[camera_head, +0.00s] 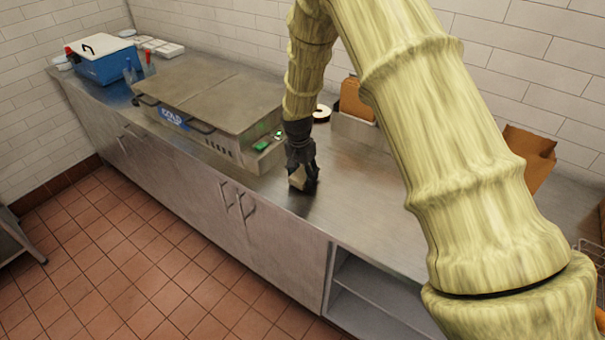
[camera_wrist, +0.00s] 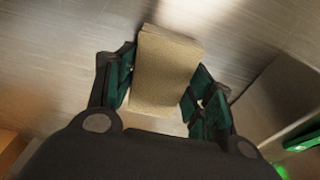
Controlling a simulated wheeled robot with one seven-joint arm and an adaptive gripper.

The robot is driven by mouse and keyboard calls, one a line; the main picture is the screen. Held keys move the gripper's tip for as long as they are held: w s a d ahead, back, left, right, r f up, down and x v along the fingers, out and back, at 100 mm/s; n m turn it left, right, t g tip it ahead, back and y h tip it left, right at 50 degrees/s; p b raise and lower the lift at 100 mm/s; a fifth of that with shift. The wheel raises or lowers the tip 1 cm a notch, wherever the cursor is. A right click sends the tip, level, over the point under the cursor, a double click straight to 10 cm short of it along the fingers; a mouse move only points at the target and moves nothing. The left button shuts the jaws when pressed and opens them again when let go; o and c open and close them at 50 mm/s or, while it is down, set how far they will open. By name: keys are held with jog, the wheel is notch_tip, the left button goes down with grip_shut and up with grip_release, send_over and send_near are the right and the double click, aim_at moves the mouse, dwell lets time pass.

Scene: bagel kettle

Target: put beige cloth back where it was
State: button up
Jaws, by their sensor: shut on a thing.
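The beige cloth (camera_wrist: 163,70) is a folded, block-like piece between the two fingers of my gripper (camera_wrist: 160,95) in the wrist view. In the head view my gripper (camera_head: 303,178) points down over the steel counter (camera_head: 345,205), just right of the kettle unit.
A steel kettle unit (camera_head: 212,93) with closed lids and a green-lit panel stands left of my gripper. A blue cooler (camera_head: 102,62) is at the far left. A brown box (camera_head: 528,155) and a metal bin (camera_head: 352,128) stand along the wall. The counter's front edge is close to my gripper.

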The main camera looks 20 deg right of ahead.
aim_at(300, 176)
jog(key=shift+f, duration=0.6)
jog(key=shift+f, duration=0.15)
jog(key=o, duration=1.1)
jog(key=shift+c, duration=0.2)
notch_tip(300, 176, up, 12)
jog(key=s+a+b, duration=0.1)
jog(key=b, duration=0.3)
